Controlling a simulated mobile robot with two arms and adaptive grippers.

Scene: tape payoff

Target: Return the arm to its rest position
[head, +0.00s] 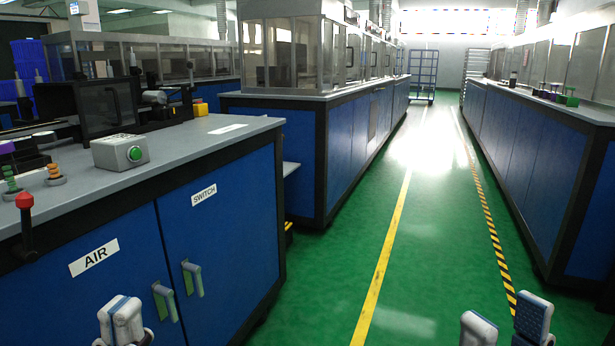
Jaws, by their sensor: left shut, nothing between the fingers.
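My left gripper (122,318) shows at the bottom left of the head view, in front of the blue cabinet doors. Its fingers are together with nothing between them. My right gripper (506,326) shows at the bottom right, over the green floor. Its two fingers stand apart with a gap between them, and nothing shows in the gap. Only the ends of both grippers are in view; the arms behind them are cut off by the lower picture edge.
A blue cabinet bench (222,134) stands at the left, with door handles (193,279), a red-knobbed lever (26,215) at its front edge and a green-button box (121,152) on top. The green aisle (425,215) is clear. Another bench (535,165) lines the right.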

